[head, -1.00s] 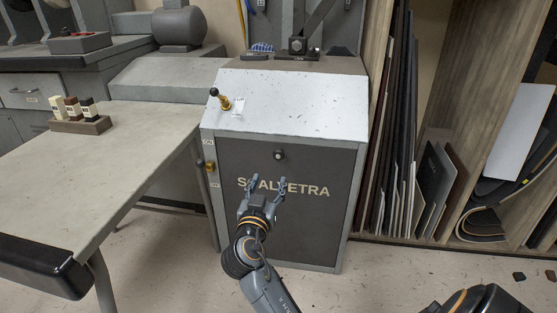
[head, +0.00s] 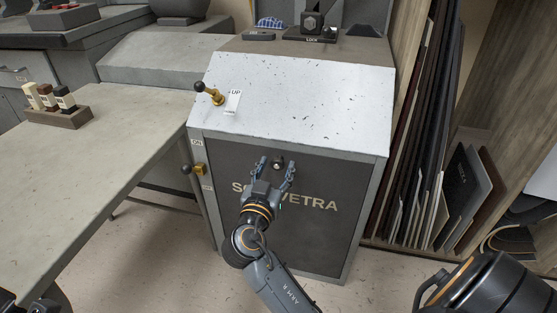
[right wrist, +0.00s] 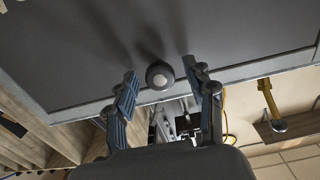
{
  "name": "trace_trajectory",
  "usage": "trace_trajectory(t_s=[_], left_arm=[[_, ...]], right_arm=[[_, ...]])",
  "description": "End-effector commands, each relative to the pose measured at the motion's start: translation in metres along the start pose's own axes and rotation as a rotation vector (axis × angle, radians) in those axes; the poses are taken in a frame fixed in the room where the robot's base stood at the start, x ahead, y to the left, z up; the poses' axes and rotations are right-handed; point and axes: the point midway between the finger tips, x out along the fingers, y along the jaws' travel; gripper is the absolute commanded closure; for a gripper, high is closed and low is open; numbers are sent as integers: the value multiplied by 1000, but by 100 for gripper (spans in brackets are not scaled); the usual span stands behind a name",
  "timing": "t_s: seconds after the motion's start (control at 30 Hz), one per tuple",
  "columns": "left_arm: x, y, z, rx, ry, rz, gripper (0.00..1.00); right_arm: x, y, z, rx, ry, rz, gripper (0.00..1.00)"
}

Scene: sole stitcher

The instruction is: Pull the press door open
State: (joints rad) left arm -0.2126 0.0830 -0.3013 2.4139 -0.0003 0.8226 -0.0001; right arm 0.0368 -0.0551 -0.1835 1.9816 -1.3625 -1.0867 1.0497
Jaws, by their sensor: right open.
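The press door (head: 315,235) is a dark grey panel with pale lettering, shut flush in the light grey press body. Its round dark knob (head: 278,162) sits near the top edge. My right gripper (head: 275,168) is open in front of the door, with its fingertips on either side of the knob. In the right wrist view the knob (right wrist: 160,75) lies between the two spread fingers, with a gap on each side. The fingers do not grip it. My left gripper is not clearly in view.
A brass lever with a black ball (head: 211,94) stands on the sloped white top, beside an "UP" label. A small brass latch (head: 198,169) is on the press's left edge. A workbench (head: 110,140) stands left; leaning sheets (head: 440,190) fill the rack on the right.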

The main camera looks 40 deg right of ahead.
Motion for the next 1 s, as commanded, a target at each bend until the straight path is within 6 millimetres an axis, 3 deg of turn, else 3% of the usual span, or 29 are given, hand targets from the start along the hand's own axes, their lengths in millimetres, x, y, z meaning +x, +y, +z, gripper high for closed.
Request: trace_trajectory(t_s=[0.27,0.5,0.53,1.0], left_arm=[[-1,0,0,0,-2,5,50],[-2,1,1,0,-6,8,50],[-2,1,1,0,-6,8,50],[0,0,1,1,-6,4,50]], right_arm=[[0,0,0,0,0,0,48],[0,0,0,0,0,0,97],[0,0,0,0,0,0,100],[0,-9,0,-1,-2,-60,100]])
